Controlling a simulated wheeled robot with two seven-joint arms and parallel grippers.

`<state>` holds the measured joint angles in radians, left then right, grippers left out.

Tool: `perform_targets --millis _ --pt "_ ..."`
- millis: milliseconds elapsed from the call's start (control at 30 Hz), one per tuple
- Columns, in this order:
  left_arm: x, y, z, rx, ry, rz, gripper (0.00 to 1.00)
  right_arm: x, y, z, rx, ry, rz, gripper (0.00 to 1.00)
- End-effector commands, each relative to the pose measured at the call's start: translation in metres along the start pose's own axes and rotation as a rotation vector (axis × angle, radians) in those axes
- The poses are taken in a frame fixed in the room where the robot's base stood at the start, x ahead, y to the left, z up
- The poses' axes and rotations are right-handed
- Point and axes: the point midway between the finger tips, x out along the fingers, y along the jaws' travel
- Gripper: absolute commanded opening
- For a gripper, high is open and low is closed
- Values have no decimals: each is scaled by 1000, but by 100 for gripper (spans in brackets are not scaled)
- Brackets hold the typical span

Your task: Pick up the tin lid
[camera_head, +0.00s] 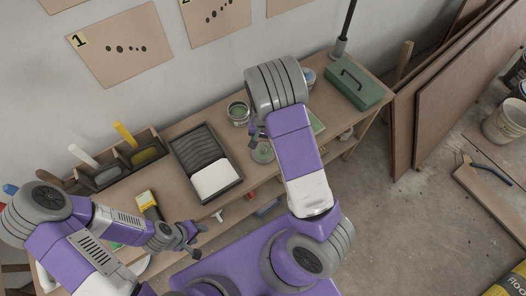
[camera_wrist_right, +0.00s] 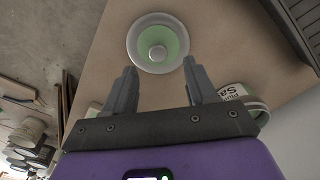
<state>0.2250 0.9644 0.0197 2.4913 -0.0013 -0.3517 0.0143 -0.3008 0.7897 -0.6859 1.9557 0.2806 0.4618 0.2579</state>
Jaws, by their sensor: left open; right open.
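A round, pale-rimmed disc with a green face, which looks like the tin lid (camera_head: 263,153), lies on the bench beside my right forearm. In the right wrist view the lid (camera_wrist_right: 176,43) shows a grey round spot at its middle. My right gripper (camera_wrist_right: 159,68) is open and empty, its fingertips just short of the lid's near rim and apart from it in the picture. In the head view my right gripper (camera_head: 257,132) is partly hidden by its own wrist. My left gripper (camera_head: 188,240) is open and empty near the bench's front edge, away from the lid.
An open paint tin (camera_head: 238,113) stands behind the lid. A green toolbox (camera_head: 355,89) sits at the right end. A wooden caddy (camera_head: 118,162) and yellow brush (camera_head: 147,200) are at left.

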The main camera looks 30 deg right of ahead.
Motion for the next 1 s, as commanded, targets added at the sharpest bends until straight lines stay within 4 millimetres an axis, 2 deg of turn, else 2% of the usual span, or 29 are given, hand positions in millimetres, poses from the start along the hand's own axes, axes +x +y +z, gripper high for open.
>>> perform_targets --millis 200,300,533,900,1000 --pt "13 -5 -1 0 1 0 51 35 4 5 -1 -4 3 57" --pt "16 -6 -1 0 1 0 51 46 4 4 -1 -2 2 57" --pt "15 -5 -1 0 1 0 51 46 3 4 -2 -1 0 57" --pt "15 -5 -1 0 1 0 51 46 3 4 -2 -1 0 1" --pt "15 -5 -1 0 1 0 51 46 3 4 -2 -1 0 0"
